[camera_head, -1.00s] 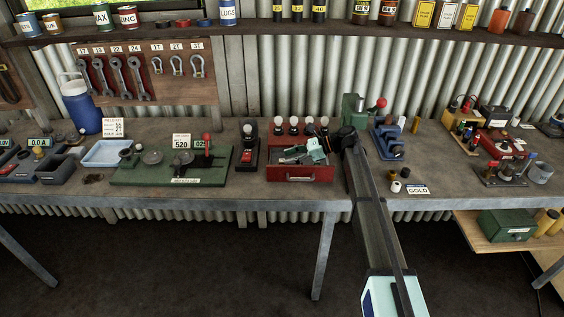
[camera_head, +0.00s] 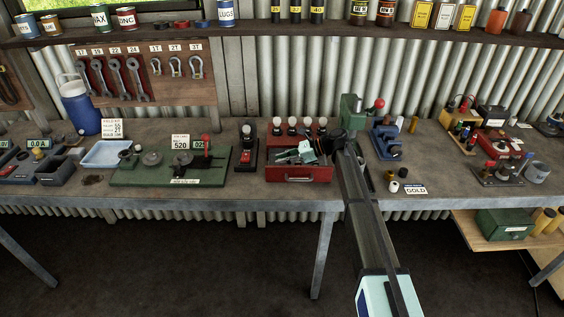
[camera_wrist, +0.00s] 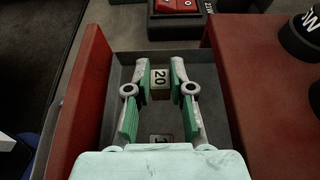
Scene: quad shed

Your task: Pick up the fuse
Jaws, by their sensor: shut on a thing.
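A small fuse (camera_wrist: 160,77) with a pale label reading 20 sits between the fingertips of my gripper (camera_wrist: 161,82) in the wrist view. Both green finger pads close on its sides. The fingers point down into a grey-floored compartment (camera_wrist: 127,75) of the red box (camera_head: 297,175). A second labelled piece (camera_wrist: 161,139) lies nearer the palm, partly hidden; its number is unclear. In the head view my gripper (camera_head: 307,151) is over the open top of the red box, and the fuse is too small to make out there.
Several round-topped pieces (camera_head: 292,126) stand along the back of the red box. A black device with a red switch (camera_head: 247,150) is to its left, and a blue device (camera_head: 386,138) to its right. Small knobs and a GOLD sign (camera_head: 415,189) are near the bench's front edge.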

